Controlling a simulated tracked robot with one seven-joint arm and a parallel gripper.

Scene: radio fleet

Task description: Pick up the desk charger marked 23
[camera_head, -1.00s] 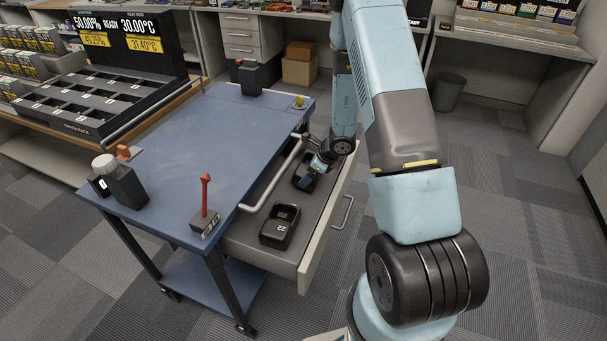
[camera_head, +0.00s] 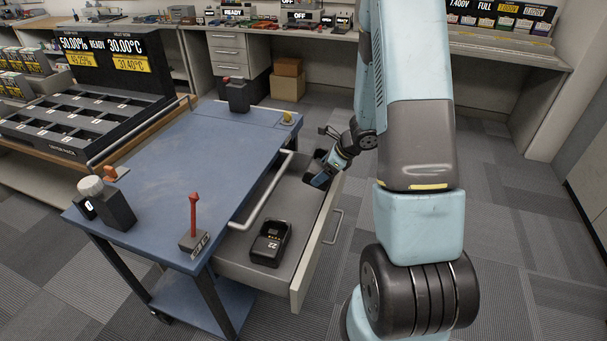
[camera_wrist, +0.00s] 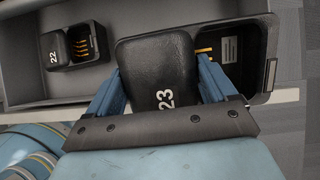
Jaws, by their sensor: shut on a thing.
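The black desk charger marked 23 (camera_wrist: 165,65) is between the two blue fingers of my gripper (camera_wrist: 160,88) in the wrist view. Its padded front with the white number faces the camera, and a dark recess with yellow contacts shows behind it to the right. My gripper (camera_head: 322,178) is shut on it at the far end of the open drawer (camera_head: 245,262) in the head view. There my fingers hide much of the charger, and I cannot tell if it is clear of the drawer floor.
A second charger marked 22 (camera_head: 270,243) lies in the near part of the drawer; it also shows in the wrist view (camera_wrist: 75,48). The blue cart top (camera_head: 190,150) carries a red-handled stamp-like item (camera_head: 194,222) and black devices. A white rail (camera_head: 262,200) borders the drawer.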

